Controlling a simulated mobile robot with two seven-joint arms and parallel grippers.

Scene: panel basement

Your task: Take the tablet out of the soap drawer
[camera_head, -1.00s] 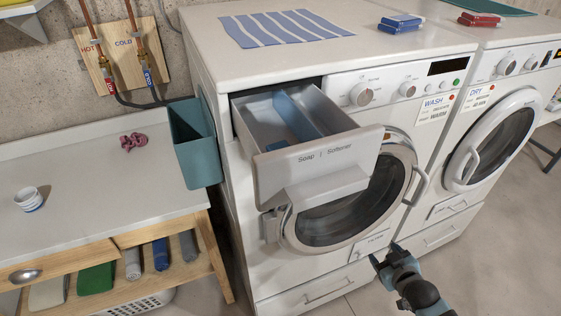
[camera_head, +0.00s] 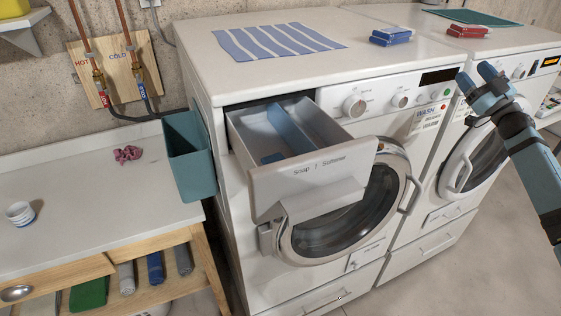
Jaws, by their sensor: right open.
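The soap drawer (camera_head: 312,172) is pulled out of the washer's upper left front, its front marked Soap and Softener. A blue divider (camera_head: 290,129) runs along its inside. A small flat blue patch (camera_head: 272,158) shows low in the drawer, left of the divider; I cannot tell whether it is the tablet or part of the drawer. No tablet shows clearly, and the front panel hides part of the drawer floor. My right gripper (camera_head: 475,75) is open and empty, raised at the right in front of the dryer, well apart from the drawer. My left gripper is not in view.
A teal bin (camera_head: 190,160) hangs left of the drawer, beside a counter (camera_head: 85,215) with a cup (camera_head: 20,214) and a pink item (camera_head: 127,154).

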